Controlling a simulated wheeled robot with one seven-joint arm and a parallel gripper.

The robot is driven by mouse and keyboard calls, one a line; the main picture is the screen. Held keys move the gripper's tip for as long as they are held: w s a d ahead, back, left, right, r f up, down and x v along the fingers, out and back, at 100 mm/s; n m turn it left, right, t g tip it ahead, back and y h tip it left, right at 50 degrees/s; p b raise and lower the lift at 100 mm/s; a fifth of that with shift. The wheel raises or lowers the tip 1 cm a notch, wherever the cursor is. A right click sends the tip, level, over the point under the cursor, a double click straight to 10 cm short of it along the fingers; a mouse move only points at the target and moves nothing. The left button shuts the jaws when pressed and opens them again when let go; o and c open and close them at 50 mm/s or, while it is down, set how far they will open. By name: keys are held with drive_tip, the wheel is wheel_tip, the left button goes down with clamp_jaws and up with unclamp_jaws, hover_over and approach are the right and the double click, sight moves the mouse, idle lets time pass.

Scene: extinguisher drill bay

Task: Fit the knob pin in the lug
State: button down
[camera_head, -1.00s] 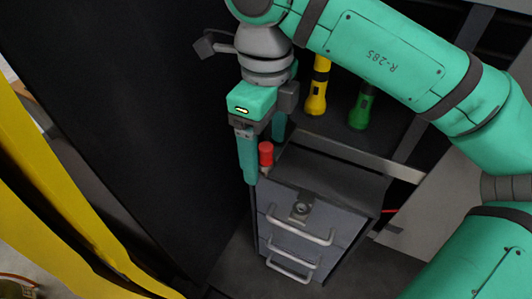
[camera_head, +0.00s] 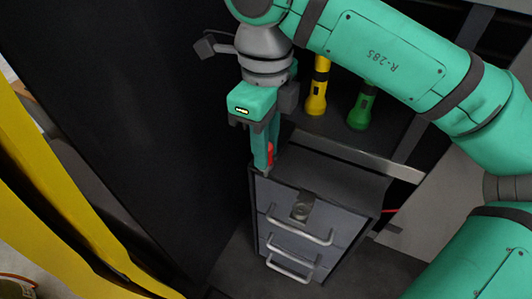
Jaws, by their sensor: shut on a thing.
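The red knob (camera_head: 270,153) of the knob pin shows between my gripper's fingers, at the left end of the drawer cabinet's top. My gripper (camera_head: 265,166) points down and is shut on it. The fingers hide much of the knob and its pin, so I cannot tell whether it still touches the cabinet top. The lug (camera_head: 302,207) is a dark plate with a round hole on the upper front of the cabinet, to the right of and below my gripper.
The grey drawer cabinet (camera_head: 325,225) has several silver bar handles. A yellow flashlight (camera_head: 317,95) and a green flashlight (camera_head: 362,108) stand on a dark shelf behind. A dark panel (camera_head: 120,130) rises at left, with yellow strips (camera_head: 60,200) nearer. The space before the lug looks clear.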

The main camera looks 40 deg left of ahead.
drive_tip(key=shift+r, duration=0.1)
drive_tip(key=shift+w+r, duration=0.2)
drive_tip(key=shift+r, duration=1.5)
drive_tip(key=shift+s+r, duration=0.2)
drive_tip(key=shift+r, duration=0.1)
drive_tip(key=shift+d+r, duration=0.1)
drive_tip(key=shift+r, duration=0.75)
drive_tip(key=shift+w+r, duration=0.1)
drive_tip(key=shift+r, duration=0.1)
